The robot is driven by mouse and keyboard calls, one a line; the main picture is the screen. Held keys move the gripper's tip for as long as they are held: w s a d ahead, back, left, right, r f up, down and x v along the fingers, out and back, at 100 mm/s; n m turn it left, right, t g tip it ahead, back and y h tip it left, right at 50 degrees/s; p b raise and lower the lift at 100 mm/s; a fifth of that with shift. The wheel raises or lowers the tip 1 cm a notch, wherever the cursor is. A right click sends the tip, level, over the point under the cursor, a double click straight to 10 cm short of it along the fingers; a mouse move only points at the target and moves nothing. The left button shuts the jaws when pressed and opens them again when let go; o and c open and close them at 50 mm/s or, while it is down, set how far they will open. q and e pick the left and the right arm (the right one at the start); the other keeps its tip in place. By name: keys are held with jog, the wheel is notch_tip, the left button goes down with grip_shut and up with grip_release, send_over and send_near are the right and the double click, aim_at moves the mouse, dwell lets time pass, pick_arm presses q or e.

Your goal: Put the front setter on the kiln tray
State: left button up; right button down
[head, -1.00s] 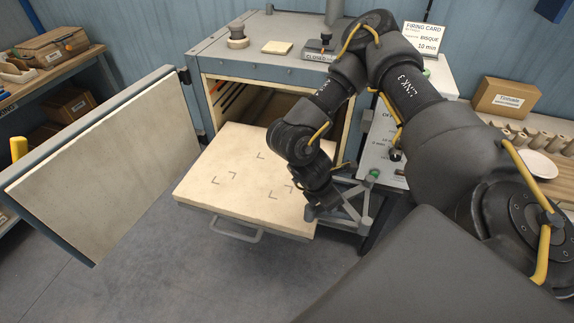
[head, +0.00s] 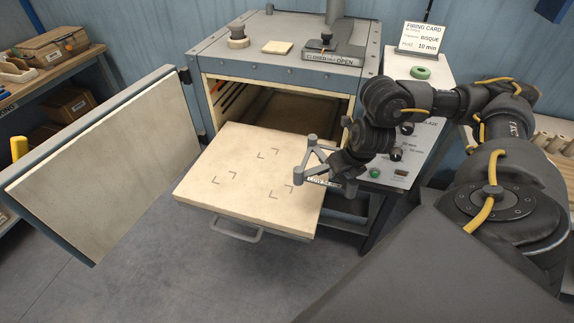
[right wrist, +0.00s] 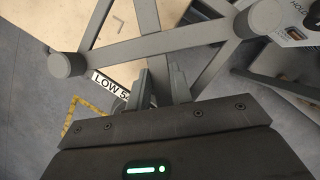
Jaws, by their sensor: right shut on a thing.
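The grey setter (head: 312,140), a frame of flat bars with round posts, is held in the air by my right gripper (head: 334,165) over the right edge of the kiln tray (head: 232,150). In the right wrist view the gripper (right wrist: 158,88) is shut on one bar of the setter (right wrist: 170,42), with a round post at each side. The tray is a pale slab pulled out in front of the kiln (head: 290,66), bearing dark corner marks and nothing else. The setter is tilted in the head view. My left gripper is out of view.
The kiln door (head: 110,165) stands open at the left. The control panel (head: 400,165) is right of the tray, close to my right arm. A firing card (head: 424,38) stands behind it. A handle (head: 236,232) sticks out below the tray's front.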

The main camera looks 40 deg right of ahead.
jog(key=shift+d+r, duration=0.2)
jog(key=shift+d, duration=0.25)
jog(key=w+a+f, duration=0.1)
jog(key=w+f, duration=0.2)
jog(key=w+a+f, duration=0.2)
jog(key=w, duration=0.2)
jog(key=w+a+f, duration=0.2)
jog(key=w+f, duration=0.1)
jog(key=w, duration=0.1)
jog(key=shift+w+a+f, duration=0.25)
jog(key=shift+f, duration=0.05)
jog(key=shift+w+a+f, duration=0.1)
jog(key=shift+w+f, duration=0.25)
jog(key=shift+w, duration=0.1)
jog(key=shift+a+f, duration=0.1)
jog(key=shift+f, duration=0.1)
notch_tip(320, 180, down, 3)
jog(key=shift+w+f, duration=0.15)
jog(key=c, duration=1.3)
grip_release()
jog(key=shift+o, duration=0.2)
